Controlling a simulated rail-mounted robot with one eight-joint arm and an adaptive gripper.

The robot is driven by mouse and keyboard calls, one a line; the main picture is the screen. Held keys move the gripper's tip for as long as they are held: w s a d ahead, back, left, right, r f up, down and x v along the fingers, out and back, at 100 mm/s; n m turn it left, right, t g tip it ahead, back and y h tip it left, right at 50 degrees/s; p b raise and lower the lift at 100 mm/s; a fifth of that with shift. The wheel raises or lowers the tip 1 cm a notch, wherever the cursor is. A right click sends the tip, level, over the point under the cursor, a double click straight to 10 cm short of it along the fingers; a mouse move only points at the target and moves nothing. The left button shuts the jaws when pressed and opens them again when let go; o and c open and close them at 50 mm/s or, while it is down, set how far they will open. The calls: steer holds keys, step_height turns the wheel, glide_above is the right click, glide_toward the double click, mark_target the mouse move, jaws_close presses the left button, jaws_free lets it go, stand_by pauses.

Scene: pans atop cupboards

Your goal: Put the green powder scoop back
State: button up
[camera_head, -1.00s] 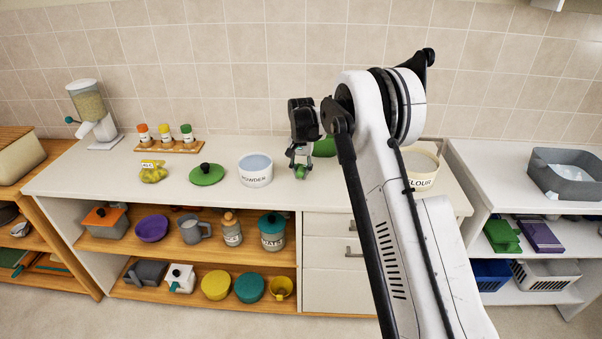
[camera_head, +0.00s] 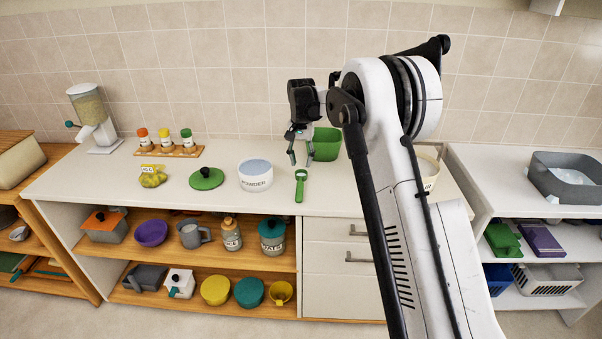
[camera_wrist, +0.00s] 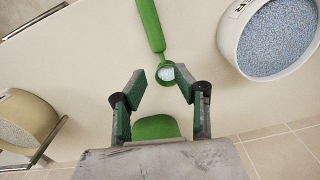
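The green scoop (camera_head: 300,186) lies on the counter just right of the white POWDER tub (camera_head: 256,180). Its handle points to the counter's front edge. In the wrist view the scoop (camera_wrist: 152,25) has its bowl end between the fingertips, with some pale powder in it; the tub of blue-grey powder (camera_wrist: 283,38) is at upper right. My gripper (camera_head: 301,160) is open and empty, above and behind the scoop's bowl end; its spread fingers also show in the wrist view (camera_wrist: 160,84). The scoop looks apart from the fingers.
A green container (camera_head: 326,146) stands behind right of my gripper. A green lid with a black knob (camera_head: 206,178) and a yellow bag (camera_head: 152,176) lie left of the tub. The flour container (camera_wrist: 25,120) is partly hidden by my arm in the head view.

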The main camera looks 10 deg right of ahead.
steer(key=s+r+n+t, duration=0.1)
steer(key=s+r, duration=0.4)
steer(key=r, duration=0.3)
steer(key=s+r+t, duration=0.1)
steer(key=s+r, duration=0.3)
steer(key=r, duration=0.3)
steer(key=s+r+n+t, duration=0.1)
steer(key=s+r, duration=0.2)
steer(key=s, duration=0.4)
steer(key=s+r+t, duration=0.1)
steer(key=s+r, duration=0.3)
steer(key=s, duration=0.4)
steer(key=s+f+n+t, duration=0.1)
steer(key=s+f, duration=0.3)
steer(key=s, duration=0.8)
steer(key=s+d+f+n+t, duration=0.1)
steer(key=s+f+t, duration=0.1)
steer(key=s, duration=1)
steer(key=shift+s+d+f+n, duration=0.2)
steer(key=shift+s+f+n, duration=0.2)
steer(key=shift+f, duration=0.45)
